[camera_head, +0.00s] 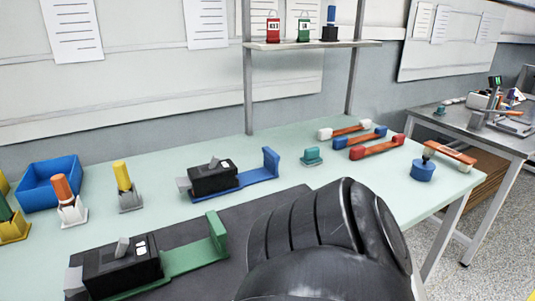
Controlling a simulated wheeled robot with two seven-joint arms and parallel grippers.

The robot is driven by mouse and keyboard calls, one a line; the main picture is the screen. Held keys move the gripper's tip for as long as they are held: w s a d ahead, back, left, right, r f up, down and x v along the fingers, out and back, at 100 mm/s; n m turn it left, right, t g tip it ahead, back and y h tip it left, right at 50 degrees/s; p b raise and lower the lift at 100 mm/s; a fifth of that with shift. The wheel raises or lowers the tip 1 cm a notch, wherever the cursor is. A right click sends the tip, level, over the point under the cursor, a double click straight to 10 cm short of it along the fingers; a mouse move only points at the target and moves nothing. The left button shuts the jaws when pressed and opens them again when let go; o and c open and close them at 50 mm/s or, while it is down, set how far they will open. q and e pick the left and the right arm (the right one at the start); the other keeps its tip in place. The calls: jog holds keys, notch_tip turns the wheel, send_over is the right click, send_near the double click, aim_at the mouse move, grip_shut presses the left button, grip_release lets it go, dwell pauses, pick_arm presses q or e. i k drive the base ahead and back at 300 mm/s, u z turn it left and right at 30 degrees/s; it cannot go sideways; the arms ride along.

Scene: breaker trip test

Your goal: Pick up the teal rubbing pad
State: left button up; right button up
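A small teal pad (312,157) with a raised top sits on the light green table (225,155), towards the back and right of the blue breaker stand. It looks upright, with nothing touching it. A black rounded link of my own arm fills the lower middle and right of the view, in front of the pad, and hides part of the table and dark mat. Neither of my grippers shows in this view.
Black breakers sit on a blue stand (262,173) and a green stand (205,257). Red and blue handled bars (376,147) and a blue round-based tool (422,171) lie right of the pad. A blue bin (52,186) stands at left. A shelf (310,44) rises behind.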

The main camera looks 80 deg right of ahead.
aim_at(311, 158)
jog(key=z, duration=2.1)
